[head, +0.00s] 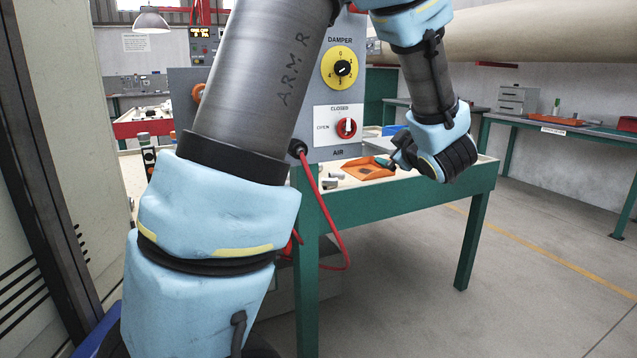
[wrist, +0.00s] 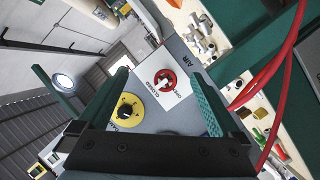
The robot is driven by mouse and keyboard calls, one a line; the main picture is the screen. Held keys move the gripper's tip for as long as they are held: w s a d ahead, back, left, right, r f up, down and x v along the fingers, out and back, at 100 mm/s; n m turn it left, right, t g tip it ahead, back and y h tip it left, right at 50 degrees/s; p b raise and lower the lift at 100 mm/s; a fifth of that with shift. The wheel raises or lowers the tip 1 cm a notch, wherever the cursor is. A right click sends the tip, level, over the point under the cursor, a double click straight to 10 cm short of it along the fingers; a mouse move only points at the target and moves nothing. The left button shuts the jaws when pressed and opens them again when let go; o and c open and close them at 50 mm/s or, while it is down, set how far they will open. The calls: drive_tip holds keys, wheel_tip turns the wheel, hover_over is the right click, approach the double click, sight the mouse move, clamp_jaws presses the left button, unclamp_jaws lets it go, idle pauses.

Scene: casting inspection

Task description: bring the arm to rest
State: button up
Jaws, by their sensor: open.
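My arm crosses the head view, with its blue-padded lower part (head: 215,215) at the left and its wrist end (head: 450,160) at the right, over the bench. In the wrist view my gripper (wrist: 157,78) is open, its green fingers apart with nothing between them but the view of the grey panel (wrist: 150,120). The panel's red AIR knob (wrist: 167,82) and yellow DAMPER dial (wrist: 126,111) show beyond the fingers. The knob (head: 346,128) and dial (head: 343,68) also show in the head view. Contact between fingers and panel cannot be seen.
A green-framed bench (head: 420,200) stands below the panel, with an orange tray (head: 368,168) and small parts on top. A red hose (head: 325,215) hangs from the panel. A second bench (head: 560,130) stands at the right. The floor (head: 540,250) between is clear.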

drive_tip(key=s+a+f+m+g+h+p, duration=0.4)
drive_tip(key=a+f+m+g, duration=0.35)
drive_tip(key=a, duration=0.35)
drive_tip(key=s+a+f+m+g+y+p, duration=0.1)
drive_tip(key=s+a+g, duration=0.5)
drive_tip(key=s+a, duration=0.7)
wheel_tip(320, 180, down, 2)
drive_tip(key=s+m+y, duration=0.1)
drive_tip(key=s+m, duration=0.1)
drive_tip(key=m, duration=0.1)
drive_tip(key=shift+s+g+p, duration=0.25)
drive_tip(key=shift+g+p, duration=0.1)
drive_tip(key=shift+p, duration=0.05)
